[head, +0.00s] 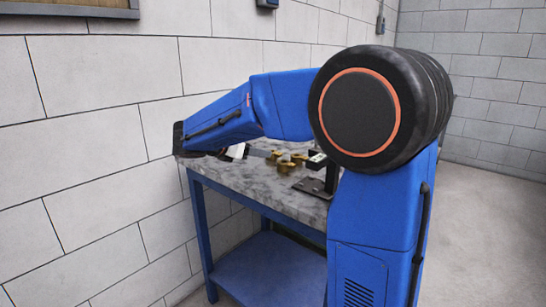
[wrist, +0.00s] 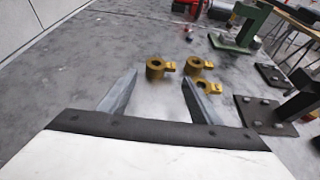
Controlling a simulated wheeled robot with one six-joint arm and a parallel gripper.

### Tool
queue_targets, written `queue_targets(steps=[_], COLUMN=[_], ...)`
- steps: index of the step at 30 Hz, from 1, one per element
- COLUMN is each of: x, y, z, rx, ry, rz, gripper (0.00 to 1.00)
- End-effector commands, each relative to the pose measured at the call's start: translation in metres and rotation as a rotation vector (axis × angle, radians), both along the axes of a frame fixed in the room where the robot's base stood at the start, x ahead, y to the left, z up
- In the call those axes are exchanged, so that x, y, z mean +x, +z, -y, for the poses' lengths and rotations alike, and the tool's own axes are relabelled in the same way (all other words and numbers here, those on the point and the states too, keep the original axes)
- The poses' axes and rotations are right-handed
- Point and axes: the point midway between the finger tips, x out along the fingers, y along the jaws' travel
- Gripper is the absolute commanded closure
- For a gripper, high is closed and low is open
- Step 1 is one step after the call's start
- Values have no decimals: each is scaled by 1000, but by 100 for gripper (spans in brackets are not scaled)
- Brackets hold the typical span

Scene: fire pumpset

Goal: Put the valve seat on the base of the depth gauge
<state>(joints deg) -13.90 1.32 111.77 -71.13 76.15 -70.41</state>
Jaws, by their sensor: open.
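Several brass rings with small side tabs stand on the grey marbled tabletop in the wrist view: a left one (wrist: 155,68), a right one (wrist: 193,66) and a nearer right one (wrist: 209,86). They look like valve seats; I cannot tell which is the task's. My gripper (wrist: 159,77) is open and empty, its two grey fingers apart, with the left ring just ahead between the tips. A black bolted base plate with a post (wrist: 262,114), perhaps the depth gauge, stands at the right. It also shows in the head view (head: 309,188).
A green stand (wrist: 240,40) and another dark plate (wrist: 273,77) stand further back right. The blue-framed table (head: 225,185) stands against a white block wall. The tabletop left of the rings is clear.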

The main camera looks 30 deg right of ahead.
Motion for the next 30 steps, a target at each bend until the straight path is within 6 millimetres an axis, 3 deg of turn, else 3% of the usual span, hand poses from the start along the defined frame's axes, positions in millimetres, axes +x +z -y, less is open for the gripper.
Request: queue_targets(steps=[6,14,24,30], x=[9,12,22,25], y=[-12,-16,-33,-35], z=[26,35,72,78], rx=[0,0,0,-1], ry=[-1,0,-1,0], rz=[0,0,-2,-1], gripper=[42,42,42,42])
